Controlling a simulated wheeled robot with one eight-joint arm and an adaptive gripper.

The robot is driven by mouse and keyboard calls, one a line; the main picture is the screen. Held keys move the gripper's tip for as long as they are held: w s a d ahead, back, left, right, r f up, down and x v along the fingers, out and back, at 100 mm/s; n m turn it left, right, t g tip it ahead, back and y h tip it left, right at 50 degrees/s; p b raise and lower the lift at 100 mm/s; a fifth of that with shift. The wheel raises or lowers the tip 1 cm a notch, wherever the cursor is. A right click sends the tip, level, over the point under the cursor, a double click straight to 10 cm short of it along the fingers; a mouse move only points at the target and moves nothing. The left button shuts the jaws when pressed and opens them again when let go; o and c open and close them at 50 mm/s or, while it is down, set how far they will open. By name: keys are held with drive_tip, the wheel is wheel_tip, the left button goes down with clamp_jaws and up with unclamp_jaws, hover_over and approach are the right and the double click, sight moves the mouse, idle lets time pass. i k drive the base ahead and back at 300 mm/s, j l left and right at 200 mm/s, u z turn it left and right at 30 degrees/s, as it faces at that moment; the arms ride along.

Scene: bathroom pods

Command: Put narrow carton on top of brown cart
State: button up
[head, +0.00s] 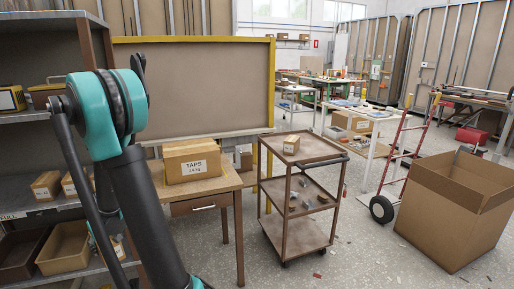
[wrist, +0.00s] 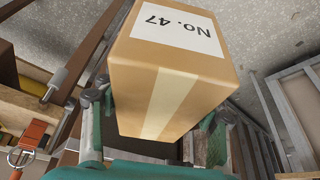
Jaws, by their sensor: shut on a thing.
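A tall tan carton (wrist: 165,85) with a white label reading "No. 47" fills the middle of the wrist view. I take it to be the narrow carton. My gripper (wrist: 160,108) is shut on it, with a finger on each side. The brown cart (head: 322,157) stands right of centre in the head view, with three shelves. A small labelled carton sits on its top shelf, and small loose items lie on its middle shelf. In the head view my gripper and the held carton are not visible.
A wooden desk (head: 225,182) left of the cart bears a carton labelled "TAPS" (head: 192,160). A red hand truck (head: 405,150) and a large open cardboard box (head: 455,205) stand to the right. Metal shelving (head: 55,112) is at the left. The floor before the cart is mostly clear.

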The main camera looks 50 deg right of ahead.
sight(316, 148)
drive_tip(key=z, duration=1.6)
drive_tip(key=i+l+z, duration=0.5)
drive_tip(key=i+l, duration=0.55)
drive_tip(key=l, duration=0.1)
